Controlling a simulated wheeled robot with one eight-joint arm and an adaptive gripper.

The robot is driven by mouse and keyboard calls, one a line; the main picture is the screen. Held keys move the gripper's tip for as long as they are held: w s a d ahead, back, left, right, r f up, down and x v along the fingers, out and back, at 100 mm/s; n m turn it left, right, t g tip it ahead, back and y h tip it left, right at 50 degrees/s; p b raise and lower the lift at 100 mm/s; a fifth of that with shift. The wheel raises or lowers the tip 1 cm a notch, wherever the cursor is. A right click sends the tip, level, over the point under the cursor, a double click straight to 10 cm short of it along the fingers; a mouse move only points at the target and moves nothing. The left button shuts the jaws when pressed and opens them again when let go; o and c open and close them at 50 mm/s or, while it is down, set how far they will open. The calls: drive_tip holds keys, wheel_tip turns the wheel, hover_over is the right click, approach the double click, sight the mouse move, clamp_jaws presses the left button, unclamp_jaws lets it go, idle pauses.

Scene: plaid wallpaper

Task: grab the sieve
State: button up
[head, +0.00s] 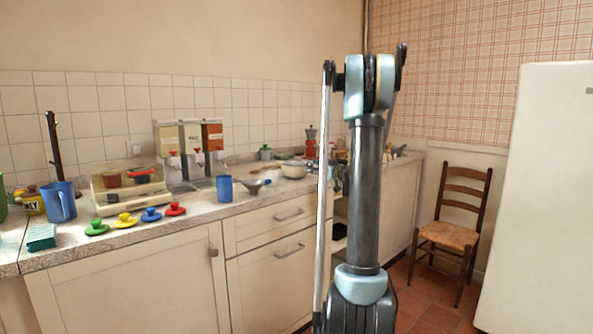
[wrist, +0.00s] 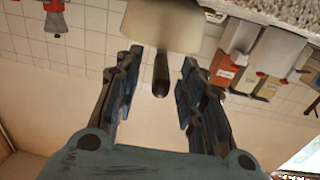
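In the head view, a small dark grey cone-shaped thing (head: 254,187) lies near the counter's front edge, right of a blue cup. It may be the sieve, but it could be a funnel; it is too small to tell. My gripper (wrist: 161,60) is open in the wrist view, its two fingers spread apart. A pale, wide thing with a dark handle (wrist: 161,75) shows beyond and between the fingers; I cannot tell whether it is the sieve or a pan. No contact with it shows. My arm hides the gripper in the head view.
The counter (head: 203,217) also holds a blue cup (head: 224,188), a pale pan (head: 293,170), dispensers (head: 190,152), a red moka pot (head: 311,142), coloured knobbed lids and a blue jug (head: 60,202). A chair (head: 455,220) and a white fridge (head: 540,190) stand at the right.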

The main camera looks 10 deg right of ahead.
sight(299, 166)
drive_tip(key=x, duration=0.2)
drive_tip(key=shift+w+a, duration=0.15)
drive_tip(key=shift+w, duration=0.05)
clamp_jaws()
drive_tip(key=shift+r, duration=0.1)
